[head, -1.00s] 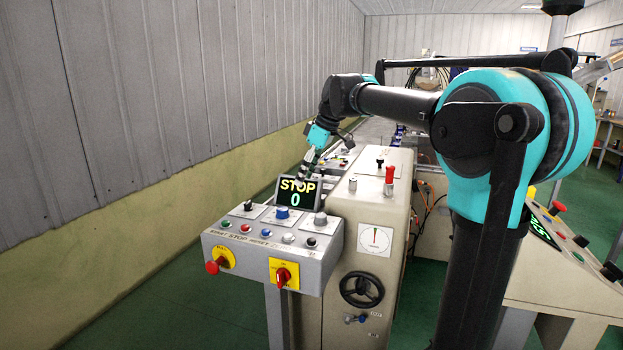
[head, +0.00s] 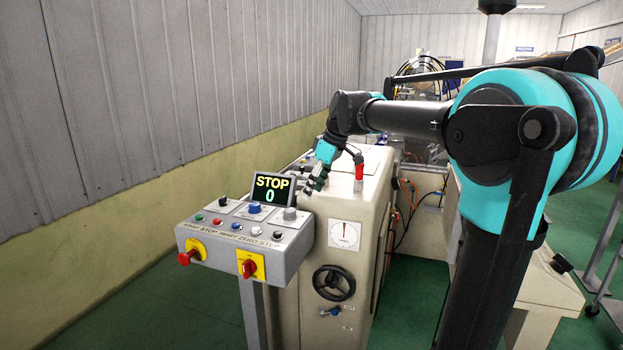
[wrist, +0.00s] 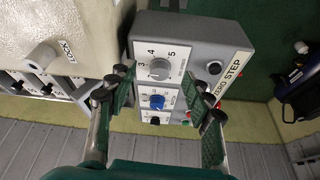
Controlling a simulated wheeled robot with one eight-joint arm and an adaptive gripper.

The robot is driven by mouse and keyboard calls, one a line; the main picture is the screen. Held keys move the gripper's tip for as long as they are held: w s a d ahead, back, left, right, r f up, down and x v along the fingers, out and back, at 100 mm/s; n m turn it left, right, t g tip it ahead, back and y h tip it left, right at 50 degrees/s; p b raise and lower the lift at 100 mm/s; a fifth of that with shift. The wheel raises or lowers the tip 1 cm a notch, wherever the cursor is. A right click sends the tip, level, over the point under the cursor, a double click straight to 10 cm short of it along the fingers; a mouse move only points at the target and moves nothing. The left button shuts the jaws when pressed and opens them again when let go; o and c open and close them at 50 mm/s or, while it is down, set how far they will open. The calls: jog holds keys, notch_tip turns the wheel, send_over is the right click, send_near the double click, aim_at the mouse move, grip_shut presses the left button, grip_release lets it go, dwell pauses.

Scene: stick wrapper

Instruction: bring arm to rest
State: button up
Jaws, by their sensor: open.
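My gripper (head: 317,182) hangs at the end of my teal and black arm (head: 405,118), just right of the STOP display and beside the beige machine cabinet's upper left edge. In the wrist view my gripper (wrist: 160,76) has its two dark fingers spread apart with nothing held between them. The grey control box (wrist: 203,42) with a numbered knob (wrist: 159,68) and a blue knob (wrist: 156,101) shows beyond and between the fingers. I cannot tell how far the fingertips are from the box.
The grey control console (head: 225,262) carries a STOP 0 display (head: 271,188), buttons, a red mushroom button (head: 188,257) and a red rotary switch (head: 249,268). The beige cabinet (head: 338,275) with a black handwheel (head: 334,283) stands beside it.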

jog(key=s+d+f+m+h, duration=0.1)
jog(key=s+d+f+m, duration=0.3)
jog(key=s+d+f, duration=0.2)
jog(key=s+d+f+m+t+h, duration=0.1)
jog(key=s+d+f+m, duration=0.3)
jog(key=s+f, duration=0.6)
jog(key=s+d+f+m+t+h, duration=0.1)
jog(key=s+d+f+m, duration=0.3)
jog(key=s+d+f, duration=0.4)
notch_tip(320, 180, down, 5)
jog(key=shift+s+h, duration=0.15)
jog(key=shift+h, duration=0.25)
